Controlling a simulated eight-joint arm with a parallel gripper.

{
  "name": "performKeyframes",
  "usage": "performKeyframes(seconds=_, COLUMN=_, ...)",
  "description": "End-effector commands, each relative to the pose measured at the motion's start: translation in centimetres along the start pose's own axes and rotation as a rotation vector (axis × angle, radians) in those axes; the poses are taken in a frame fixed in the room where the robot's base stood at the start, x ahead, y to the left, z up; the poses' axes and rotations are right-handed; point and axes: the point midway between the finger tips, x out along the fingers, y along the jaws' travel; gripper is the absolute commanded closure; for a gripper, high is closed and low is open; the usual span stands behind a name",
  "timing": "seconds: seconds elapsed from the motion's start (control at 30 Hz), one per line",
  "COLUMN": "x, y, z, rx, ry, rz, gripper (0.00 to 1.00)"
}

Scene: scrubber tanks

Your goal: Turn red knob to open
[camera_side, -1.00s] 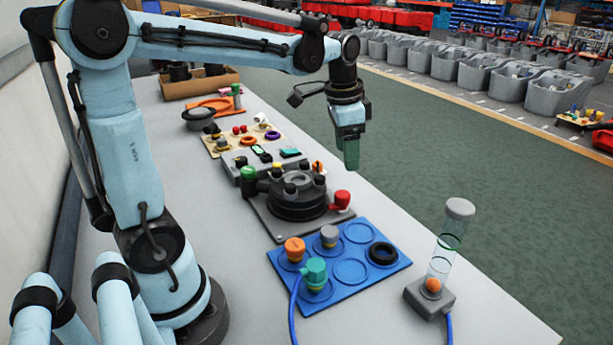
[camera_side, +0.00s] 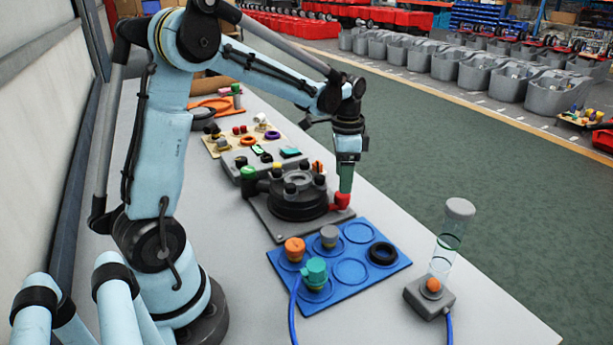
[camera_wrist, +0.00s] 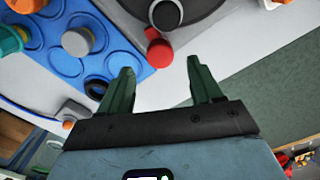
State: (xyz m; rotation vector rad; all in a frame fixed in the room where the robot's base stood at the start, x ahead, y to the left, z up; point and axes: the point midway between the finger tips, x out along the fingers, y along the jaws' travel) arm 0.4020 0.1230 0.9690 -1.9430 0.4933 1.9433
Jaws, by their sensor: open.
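The red knob (camera_side: 341,200) sits at the right corner of the black round valve unit (camera_side: 297,199), which stands on a grey plate. My gripper (camera_side: 346,186) is directly above the red knob in the side view, pointing down, and its fingers partly overlap the knob's top. In the wrist view my gripper (camera_wrist: 160,80) has its two green fingers spread with nothing between them. There the red knob (camera_wrist: 160,53) lies just past the fingertips, in line with the gap. I cannot tell whether a finger touches it.
A blue tray (camera_side: 345,299) with orange, grey and teal knobs and a black ring is in front of the valve unit. A clear tube on a grey base (camera_side: 430,296) stands at right. A grey control box (camera_side: 262,163) is behind.

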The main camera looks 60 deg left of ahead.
Motion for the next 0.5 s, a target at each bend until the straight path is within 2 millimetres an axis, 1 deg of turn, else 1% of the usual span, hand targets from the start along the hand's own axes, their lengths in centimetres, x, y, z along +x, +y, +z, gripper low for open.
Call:
performKeyframes(seconds=0.03, x=0.9, y=0.0, z=-0.1, rx=0.000, ry=0.000, rz=0.000, gripper=0.35)
performKeyframes(seconds=0.2, x=3.0, y=0.0, z=0.0, rx=0.000, ry=0.000, rz=0.000, gripper=0.35)
performKeyframes(seconds=0.33, x=4.0, y=0.0, z=0.0, rx=0.000, ry=0.000, rz=0.000, gripper=0.35)
performKeyframes(seconds=0.5, x=4.4, y=0.0, z=0.0, rx=0.000, ry=0.000, rz=0.000, gripper=0.35)
